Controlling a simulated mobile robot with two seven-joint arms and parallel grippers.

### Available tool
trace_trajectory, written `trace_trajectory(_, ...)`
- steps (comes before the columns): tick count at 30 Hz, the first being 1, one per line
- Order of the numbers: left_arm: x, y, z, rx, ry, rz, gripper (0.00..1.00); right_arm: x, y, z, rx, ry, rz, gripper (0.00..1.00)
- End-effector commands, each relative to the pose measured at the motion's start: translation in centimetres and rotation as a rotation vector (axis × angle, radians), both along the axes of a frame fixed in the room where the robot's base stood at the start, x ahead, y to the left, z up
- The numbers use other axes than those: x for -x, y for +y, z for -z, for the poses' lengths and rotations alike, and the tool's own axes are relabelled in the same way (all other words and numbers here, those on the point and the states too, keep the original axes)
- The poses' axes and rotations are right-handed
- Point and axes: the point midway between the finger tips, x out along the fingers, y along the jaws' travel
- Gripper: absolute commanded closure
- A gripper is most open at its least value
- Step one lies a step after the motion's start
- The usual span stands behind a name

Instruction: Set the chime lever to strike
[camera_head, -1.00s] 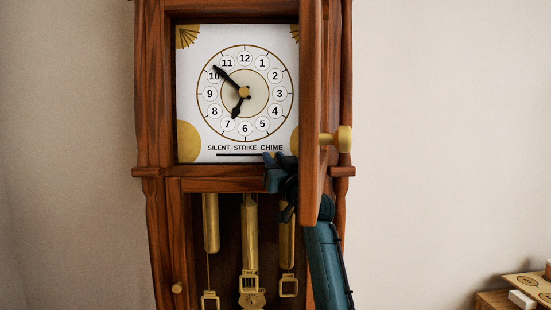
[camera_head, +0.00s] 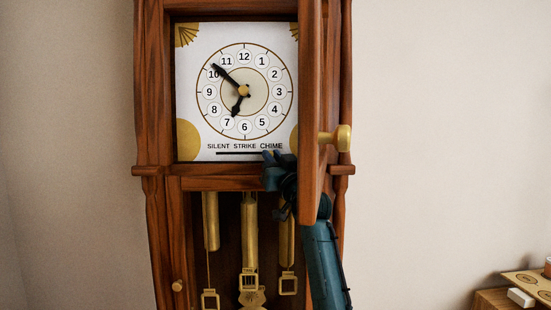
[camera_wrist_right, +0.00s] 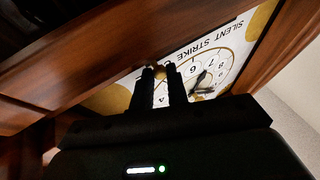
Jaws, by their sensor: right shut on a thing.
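The clock's white dial (camera_head: 205,60) stands upright, with the words SILENT, STRIKE and CHIME below the numerals. A dark horizontal slot (camera_head: 235,153) runs under these words. My right gripper (camera_head: 270,157) is at the slot's right end, just below CHIME. In the right wrist view, its two dark fingers (camera_wrist_right: 160,72) are shut on a small brass lever knob (camera_wrist_right: 159,71). The gripper hides the knob in the head view. My left gripper is not in view.
The clock's hood door (camera_head: 311,110) stands open, edge-on, to the right of the dial, with a brass knob (camera_head: 343,138). My right arm passes close by its lower end. Brass weights (camera_head: 250,215) hang below. A low wooden table (camera_head: 490,299) is at the lower right.

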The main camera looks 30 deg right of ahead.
Motion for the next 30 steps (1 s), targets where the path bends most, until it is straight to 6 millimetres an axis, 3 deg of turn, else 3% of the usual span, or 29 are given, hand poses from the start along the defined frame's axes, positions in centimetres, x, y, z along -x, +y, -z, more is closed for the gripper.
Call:
trace_trajectory(5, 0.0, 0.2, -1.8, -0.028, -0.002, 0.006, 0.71, -2.1, 3.3, -0.4, -0.004, 0.003, -0.007, 1.0)
trace_trajectory(10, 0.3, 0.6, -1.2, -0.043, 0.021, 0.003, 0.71, -3.2, 5.3, -0.2, -0.003, 0.003, -0.005, 1.0)
trace_trajectory(19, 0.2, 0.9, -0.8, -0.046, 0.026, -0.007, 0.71, -3.3, 5.4, 0.0, 0.001, 0.001, -0.002, 1.0)
trace_trajectory(20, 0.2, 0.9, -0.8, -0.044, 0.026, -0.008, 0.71, -3.3, 5.4, 0.0, 0.001, 0.001, -0.002, 0.83)
trace_trajectory(22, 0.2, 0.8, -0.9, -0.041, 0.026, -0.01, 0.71, -3.3, 5.4, 0.0, 0.001, 0.0, -0.002, 0.78)
trace_trajectory(30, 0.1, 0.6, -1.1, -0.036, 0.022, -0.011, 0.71, -3.2, 5.4, 0.0, 0.001, 0.0, -0.002, 0.77)
